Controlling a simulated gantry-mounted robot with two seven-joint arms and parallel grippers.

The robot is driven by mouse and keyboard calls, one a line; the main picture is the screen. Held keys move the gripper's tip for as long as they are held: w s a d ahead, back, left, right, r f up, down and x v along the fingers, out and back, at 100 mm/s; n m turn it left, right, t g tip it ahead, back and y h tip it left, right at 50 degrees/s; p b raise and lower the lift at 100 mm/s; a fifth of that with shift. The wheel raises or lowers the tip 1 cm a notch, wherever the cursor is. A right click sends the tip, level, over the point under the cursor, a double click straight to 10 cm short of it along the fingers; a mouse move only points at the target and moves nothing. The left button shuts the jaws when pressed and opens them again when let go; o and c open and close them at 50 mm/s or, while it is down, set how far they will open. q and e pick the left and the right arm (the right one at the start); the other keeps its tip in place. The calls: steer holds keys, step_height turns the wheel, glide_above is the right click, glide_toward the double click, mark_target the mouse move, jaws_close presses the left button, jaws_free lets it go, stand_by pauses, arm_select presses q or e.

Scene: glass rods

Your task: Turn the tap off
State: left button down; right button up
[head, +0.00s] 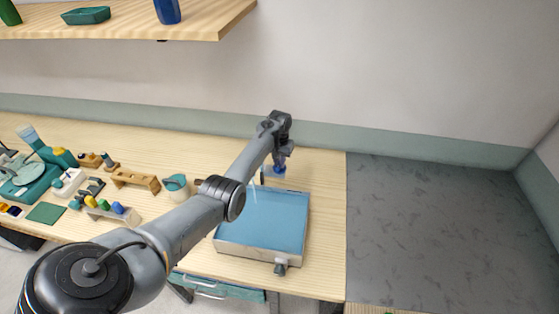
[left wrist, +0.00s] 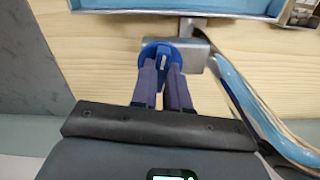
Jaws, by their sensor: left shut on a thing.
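The tap has a round blue handle (head: 277,170) at the back edge of the basin, just under my left gripper (head: 281,163). In the left wrist view the handle (left wrist: 157,54) sits on a grey metal block (left wrist: 192,62). My left gripper (left wrist: 163,75) is shut on the raised grip of the handle, a finger on each side. A thin pale stream (head: 254,192) shows over the blue-floored basin (head: 270,218). The left arm hides part of the tap and the basin's left side. My right gripper is out of view.
A wooden rack (head: 135,180), a teal-topped cup (head: 175,184) and several small bottles and tools crowd the bench at left. A shelf (head: 120,28) hangs above. A bare dark grey slab (head: 440,235) lies at right. A glossy blue-white curved band (left wrist: 250,105) crosses the wrist view.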

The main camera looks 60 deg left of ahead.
arm_select(q)
steer(key=shift+r+m+p, duration=0.1)
steer(key=shift+m+p, duration=0.3)
steer(key=shift+m, duration=0.8)
steer(key=shift+m+p, duration=0.35)
steer(key=shift+m, duration=1.15)
steer(key=c, duration=1.1)
jaws_free()
